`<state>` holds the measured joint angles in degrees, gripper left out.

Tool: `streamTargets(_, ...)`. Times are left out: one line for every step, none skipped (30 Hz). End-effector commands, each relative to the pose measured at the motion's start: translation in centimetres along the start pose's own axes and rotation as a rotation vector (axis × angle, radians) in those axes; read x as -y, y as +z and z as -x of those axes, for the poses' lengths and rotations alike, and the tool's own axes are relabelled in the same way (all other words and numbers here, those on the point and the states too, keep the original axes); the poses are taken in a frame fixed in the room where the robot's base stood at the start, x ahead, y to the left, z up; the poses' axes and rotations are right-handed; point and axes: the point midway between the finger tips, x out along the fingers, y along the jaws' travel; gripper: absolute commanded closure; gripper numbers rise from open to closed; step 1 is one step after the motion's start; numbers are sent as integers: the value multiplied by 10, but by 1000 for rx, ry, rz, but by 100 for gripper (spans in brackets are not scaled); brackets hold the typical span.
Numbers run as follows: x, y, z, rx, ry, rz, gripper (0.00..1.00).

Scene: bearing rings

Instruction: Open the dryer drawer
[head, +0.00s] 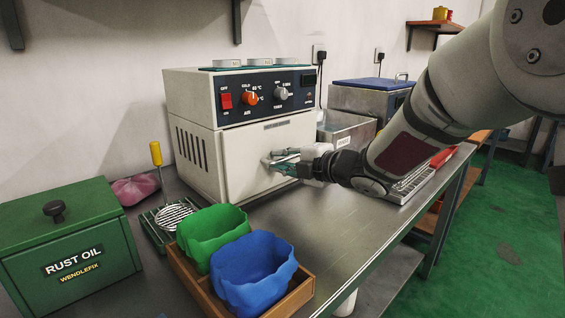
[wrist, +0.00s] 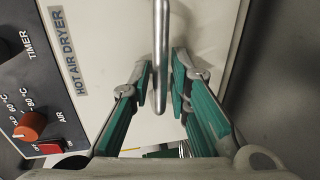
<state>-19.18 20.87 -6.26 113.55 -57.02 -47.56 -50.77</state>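The hot air dryer (head: 190,100) is a cream box on the bench, with a dark control panel on its upper front. Its drawer front (head: 245,160) sits flush below the panel and looks closed. My gripper (head: 272,162) is at the drawer front. In the wrist view the metal handle (wrist: 161,60) runs between the two teal-padded fingers of my gripper (wrist: 164,85). The fingers are partly spread, one on each side of the handle, with narrow gaps showing. In the head view the handle is mostly hidden by my gripper.
A wooden tray (head: 302,297) with a green cup (head: 210,235) and a blue cup (head: 253,275) stands in front of the dryer. A green rust oil box (head: 100,245) is at left. Bare bench (head: 350,225) lies below my arm.

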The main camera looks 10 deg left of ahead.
Motion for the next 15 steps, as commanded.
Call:
streamTargets(0, 0, 0, 0, 0, 0, 82)
streamTargets(0, 0, 0, 0, 0, 0, 82)
streamTargets(0, 0, 0, 0, 0, 0, 82)
streamTargets(0, 0, 0, 0, 0, 0, 82)
streamTargets(0, 0, 0, 0, 0, 0, 82)
streamTargets(0, 0, 0, 0, 0, 0, 85)
streamTargets(0, 0, 0, 0, 0, 0, 92)
streamTargets(0, 0, 0, 0, 0, 0, 98)
streamTargets(0, 0, 0, 0, 0, 0, 100)
streamTargets(0, 0, 0, 0, 0, 0, 100)
streamTargets(0, 0, 0, 0, 0, 0, 100)
streamTargets(0, 0, 0, 0, 0, 0, 100)
streamTargets(0, 0, 0, 0, -1, 0, 100)
streamTargets(0, 0, 0, 0, 0, 0, 100)
streamTargets(0, 0, 0, 0, -1, 0, 100)
